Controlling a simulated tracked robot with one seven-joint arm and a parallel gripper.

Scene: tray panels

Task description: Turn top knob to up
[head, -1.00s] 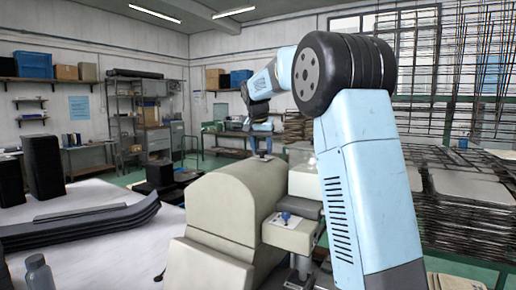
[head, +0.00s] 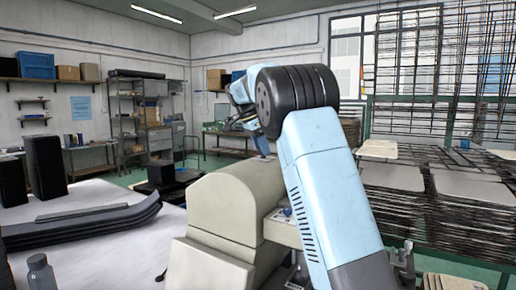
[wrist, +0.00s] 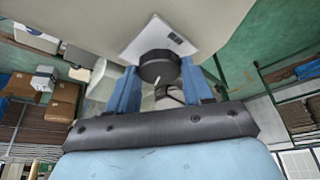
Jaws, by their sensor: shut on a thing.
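The top knob (wrist: 159,68) is a black round knob on a white plate (wrist: 146,40) in the wrist view. The plate sits on a pale machine surface. My gripper (wrist: 158,78) has its two blue fingers on either side of the knob and is shut on it. Which way the knob points is hard to tell. In the head view, the beige machine (head: 225,205) stands at centre with my arm reaching over it; the top knob and my fingertips cannot be made out there.
A small blue knob (head: 287,212) shows on the machine's lower side ledge, partly behind my arm. A white table (head: 95,240) with black curved strips (head: 85,222) is at left. Stacked wire racks (head: 470,205) stand at right.

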